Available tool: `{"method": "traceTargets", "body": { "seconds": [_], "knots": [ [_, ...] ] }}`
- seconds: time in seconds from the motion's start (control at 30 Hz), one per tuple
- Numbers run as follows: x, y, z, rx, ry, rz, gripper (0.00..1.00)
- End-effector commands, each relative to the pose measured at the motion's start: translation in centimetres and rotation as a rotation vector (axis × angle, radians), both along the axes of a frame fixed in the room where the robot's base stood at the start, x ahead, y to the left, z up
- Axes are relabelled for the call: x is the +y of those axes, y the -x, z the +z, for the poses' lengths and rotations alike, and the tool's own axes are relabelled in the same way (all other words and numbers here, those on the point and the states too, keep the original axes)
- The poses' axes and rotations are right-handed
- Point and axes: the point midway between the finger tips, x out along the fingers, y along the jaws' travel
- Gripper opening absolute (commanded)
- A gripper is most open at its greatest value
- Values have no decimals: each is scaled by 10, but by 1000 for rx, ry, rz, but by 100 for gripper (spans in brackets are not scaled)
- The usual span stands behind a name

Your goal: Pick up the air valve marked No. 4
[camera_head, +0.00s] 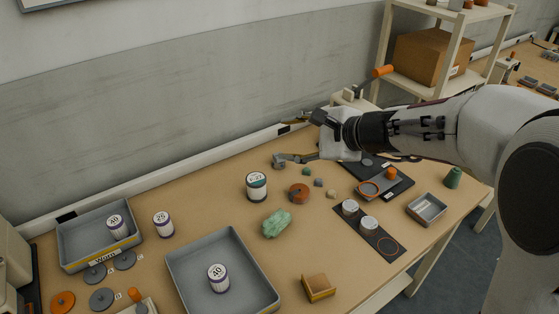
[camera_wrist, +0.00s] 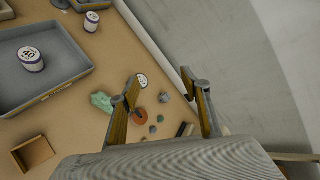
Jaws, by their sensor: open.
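No marking reading No. 4 can be made out on any valve in either view. A small grey fitting (camera_head: 279,161), possibly an air valve, stands on the table behind the white jar. In the wrist view a grey-green piece (camera_wrist: 164,97), likely the same fitting, shows between the fingers.
A white jar (camera_head: 256,187), an orange disc (camera_head: 299,193), a green cube (camera_head: 306,171) and small blocks (camera_head: 318,182) stand close by. A green crumpled piece (camera_head: 276,223) lies in front. Grey trays (camera_head: 178,261) fill the left. The wall (camera_head: 180,130) is close behind.

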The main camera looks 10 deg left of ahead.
Motion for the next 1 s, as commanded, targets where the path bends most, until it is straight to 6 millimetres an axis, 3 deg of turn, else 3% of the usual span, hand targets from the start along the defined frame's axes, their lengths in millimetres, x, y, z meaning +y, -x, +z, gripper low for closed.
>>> {"method": "traceTargets", "body": {
  "seconds": [0.47,0.77,1.0],
  "knots": [
    [31,-92,-57,202,-266,-248,47],
    [40,-142,-109,333,-420,-419,47],
    [43,-175,-161,438,-533,-562,47]
  ]
}}
